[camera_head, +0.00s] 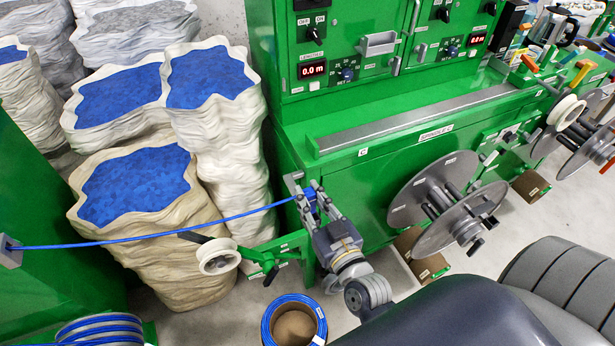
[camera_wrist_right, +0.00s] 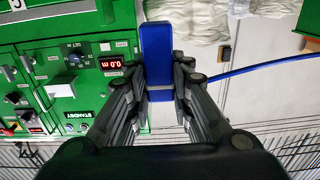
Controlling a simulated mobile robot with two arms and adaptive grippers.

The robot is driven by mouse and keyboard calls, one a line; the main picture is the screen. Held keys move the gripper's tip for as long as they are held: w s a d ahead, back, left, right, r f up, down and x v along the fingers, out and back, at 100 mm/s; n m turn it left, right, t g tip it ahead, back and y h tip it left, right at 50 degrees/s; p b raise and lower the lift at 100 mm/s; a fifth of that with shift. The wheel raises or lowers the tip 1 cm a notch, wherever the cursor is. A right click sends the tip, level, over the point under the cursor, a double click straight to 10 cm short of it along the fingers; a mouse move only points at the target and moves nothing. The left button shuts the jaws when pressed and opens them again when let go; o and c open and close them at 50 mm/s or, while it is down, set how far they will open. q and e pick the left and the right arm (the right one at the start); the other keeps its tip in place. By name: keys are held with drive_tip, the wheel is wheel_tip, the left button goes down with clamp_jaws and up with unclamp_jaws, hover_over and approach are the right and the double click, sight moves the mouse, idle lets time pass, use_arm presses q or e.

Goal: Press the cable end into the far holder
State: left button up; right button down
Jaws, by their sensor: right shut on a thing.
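The blue cable (camera_head: 150,239) runs taut from a grey block (camera_head: 10,251) at the left edge, rising gently across the sacks to my right gripper (camera_head: 307,188). My right gripper is at the left front corner of the large green machine. In the right wrist view its fingers (camera_wrist_right: 158,92) are closed on the sides of an upright blue block (camera_wrist_right: 157,55), apparently the cable end. The cable (camera_wrist_right: 262,67) also shows to the right of the fingers there. I cannot make out the far holder with certainty. My left gripper is out of view.
The green machine (camera_head: 365,175) stands behind my gripper, with large grey reel discs (camera_head: 460,225) to the right. A white pulley (camera_head: 218,256) sits on a green arm below the cable. Sacks with blue contents (camera_head: 150,260) stand left. A cable coil (camera_head: 293,322) lies on the floor.

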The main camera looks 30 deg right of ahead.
drive_tip(key=shift+w+d+f+b, duration=0.15)
drive_tip(key=shift+w+d+f, duration=0.15)
drive_tip(key=shift+w, duration=0.2)
drive_tip(key=shift+w+d+f+b, duration=0.15)
drive_tip(key=shift+w+d+f, duration=0.05)
drive_tip(key=shift+w+d, duration=0.25)
drive_tip(key=shift+f+b, duration=0.45)
drive_tip(key=shift+b, duration=0.1)
drive_tip(key=shift+f+b, duration=0.9)
drive_tip(key=shift+b, duration=0.15)
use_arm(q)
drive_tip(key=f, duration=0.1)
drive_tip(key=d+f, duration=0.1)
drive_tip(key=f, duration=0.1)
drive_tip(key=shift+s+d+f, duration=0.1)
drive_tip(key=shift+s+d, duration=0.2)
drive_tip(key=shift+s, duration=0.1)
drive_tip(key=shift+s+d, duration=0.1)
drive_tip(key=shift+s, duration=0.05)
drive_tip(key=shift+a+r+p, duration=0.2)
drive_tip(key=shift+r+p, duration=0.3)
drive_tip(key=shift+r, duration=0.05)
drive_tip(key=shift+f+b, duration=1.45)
use_arm(e)
drive_tip(key=shift+f, duration=2.15)
